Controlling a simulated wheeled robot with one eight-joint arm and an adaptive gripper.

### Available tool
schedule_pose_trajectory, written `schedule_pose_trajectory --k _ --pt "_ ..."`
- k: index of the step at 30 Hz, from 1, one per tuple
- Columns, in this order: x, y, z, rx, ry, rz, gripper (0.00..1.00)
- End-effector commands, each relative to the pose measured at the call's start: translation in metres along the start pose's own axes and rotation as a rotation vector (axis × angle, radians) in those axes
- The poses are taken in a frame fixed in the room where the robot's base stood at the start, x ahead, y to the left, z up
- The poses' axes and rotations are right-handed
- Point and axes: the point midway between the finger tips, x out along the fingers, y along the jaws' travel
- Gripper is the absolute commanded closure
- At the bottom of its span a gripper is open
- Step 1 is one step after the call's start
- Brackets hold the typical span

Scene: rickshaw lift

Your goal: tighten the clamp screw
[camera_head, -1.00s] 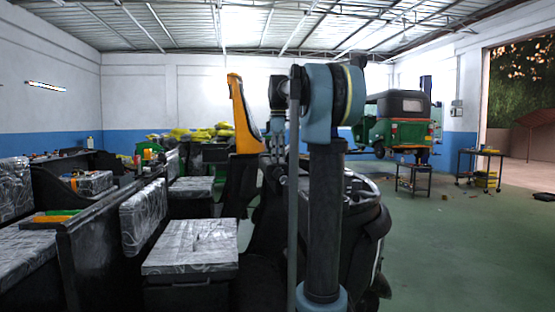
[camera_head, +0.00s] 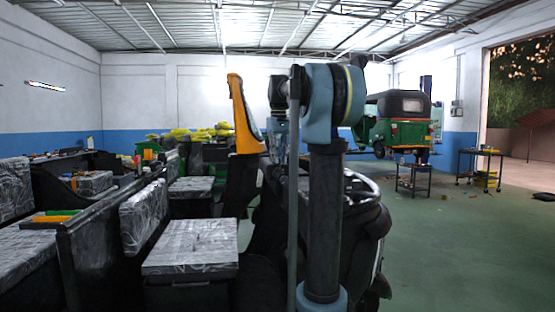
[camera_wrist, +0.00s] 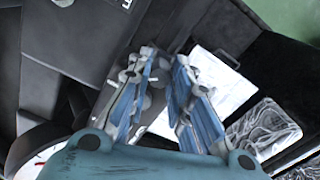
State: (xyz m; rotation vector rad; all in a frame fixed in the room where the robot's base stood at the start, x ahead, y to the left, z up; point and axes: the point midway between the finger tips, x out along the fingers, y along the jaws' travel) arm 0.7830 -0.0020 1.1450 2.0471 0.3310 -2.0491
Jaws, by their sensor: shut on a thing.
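My gripper (camera_wrist: 166,65) shows in the wrist view, its two blue-backed fingers close together and pointing up the picture. It is shut on a small grey part between the fingers, which seems to be the clamp screw (camera_wrist: 158,78). The fingers hide most of it, so its shape and its seat are not clear. In the head view my arm stands in front of the dark vehicle, and neither my gripper nor the screw can be made out there.
A seat wrapped in plastic (camera_head: 192,247) stands left of my arm, beside an upright yellow-topped part (camera_head: 243,118). A dark vehicle with a steering wheel (camera_head: 363,184) is close behind my arm. A green rickshaw (camera_head: 398,125) and tool carts (camera_head: 413,178) stand farther back. Green floor lies open at right.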

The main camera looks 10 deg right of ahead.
Motion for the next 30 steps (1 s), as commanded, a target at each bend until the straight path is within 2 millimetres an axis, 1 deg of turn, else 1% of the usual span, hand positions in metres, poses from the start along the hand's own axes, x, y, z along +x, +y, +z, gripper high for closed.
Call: schedule_pose_trajectory --k 6,15,21,30 --pt "-0.0002 0.0007 -0.0009 0.2 0.002 0.002 1.0" --pt "-0.0002 0.0003 -0.0009 0.432 0.002 0.001 1.0" --pt "-0.0002 0.0002 -0.001 0.531 0.002 0.001 1.0" --pt "-0.0002 -0.0001 -0.0011 0.594 0.002 0.0 1.0"
